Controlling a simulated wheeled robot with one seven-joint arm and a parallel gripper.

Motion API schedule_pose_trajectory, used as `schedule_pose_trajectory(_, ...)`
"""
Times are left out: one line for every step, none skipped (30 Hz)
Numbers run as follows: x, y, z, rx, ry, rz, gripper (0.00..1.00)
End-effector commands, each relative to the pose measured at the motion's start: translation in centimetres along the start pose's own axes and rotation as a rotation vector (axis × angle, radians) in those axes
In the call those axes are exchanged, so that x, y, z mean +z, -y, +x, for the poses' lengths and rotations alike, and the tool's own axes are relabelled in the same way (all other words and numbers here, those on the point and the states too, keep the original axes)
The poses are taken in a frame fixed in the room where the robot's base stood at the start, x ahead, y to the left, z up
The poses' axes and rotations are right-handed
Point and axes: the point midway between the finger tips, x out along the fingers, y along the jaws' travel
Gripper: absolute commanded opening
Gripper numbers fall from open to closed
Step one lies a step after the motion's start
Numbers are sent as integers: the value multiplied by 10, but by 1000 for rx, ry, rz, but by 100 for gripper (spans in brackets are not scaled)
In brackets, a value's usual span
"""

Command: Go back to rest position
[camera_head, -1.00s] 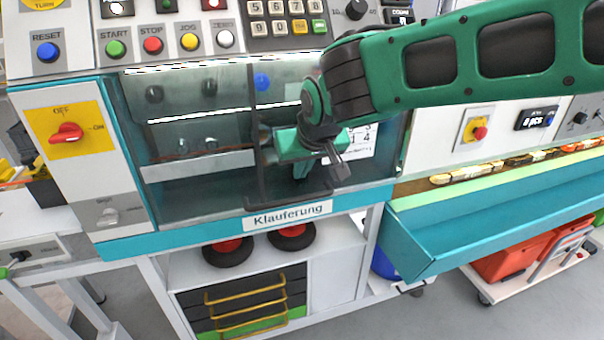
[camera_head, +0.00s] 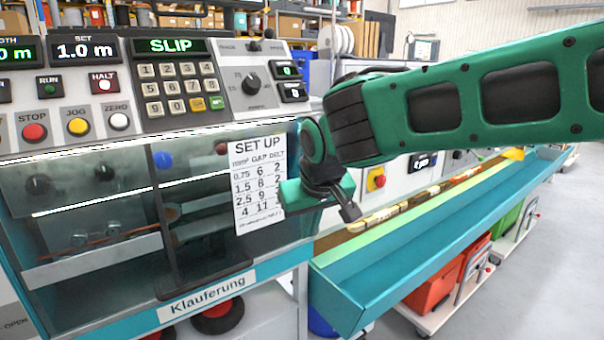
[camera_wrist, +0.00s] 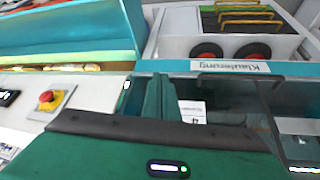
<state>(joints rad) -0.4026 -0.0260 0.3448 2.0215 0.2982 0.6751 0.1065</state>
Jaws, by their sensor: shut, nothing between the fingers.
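My gripper (camera_head: 350,208) is at the end of my green arm, in front of the right part of the machine. It is shut and empty. It hangs beside the white SET UP card (camera_head: 258,185), which is on the machine's clear cover, and its green body is close to the card's right edge. I cannot tell whether they touch. In the wrist view the green gripper body fills the lower part, and a bit of the card (camera_wrist: 192,110) shows behind it.
The machine panel (camera_head: 170,90) with a keypad and a SLIP display stands at the left. A long teal trough (camera_head: 440,225) runs to the right below my arm. Red crates (camera_head: 432,282) on a dolly stand under it. Grey floor is clear at the lower right.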

Motion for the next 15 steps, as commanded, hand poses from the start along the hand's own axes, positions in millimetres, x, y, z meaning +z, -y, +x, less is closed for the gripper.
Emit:
schedule_pose_trajectory(12, -33, -1, 33, 22, 42, 0)
schedule_pose_trajectory(20, -51, -2, 50, 38, 66, 0)
schedule_pose_trajectory(32, -75, -3, 72, 59, 99, 0)
schedule_pose_trajectory(42, -92, -4, 88, 76, 123, 0)
schedule_pose_trajectory(52, -109, -6, 104, 92, 149, 0)
schedule_pose_trajectory(67, -130, -8, 123, 115, 185, 0)
schedule_pose_trajectory(79, -146, -10, 136, 133, 212, 0)
schedule_pose_trajectory(91, -161, -13, 149, 150, 242, 0)
schedule_pose_trajectory(109, -180, -17, 164, 174, 281, 0)
schedule_pose_trajectory(123, -193, -20, 174, 192, 311, 0)
schedule_pose_trajectory(138, -206, -24, 184, 209, 342, 0)
schedule_pose_trajectory(158, -222, -28, 196, 235, 385, 0)
schedule_pose_trajectory(174, -233, -32, 203, 253, 418, 0)
schedule_pose_trajectory(191, -242, -36, 209, 272, 452, 0)
schedule_pose_trajectory(214, -254, -42, 215, 297, 499, 0)
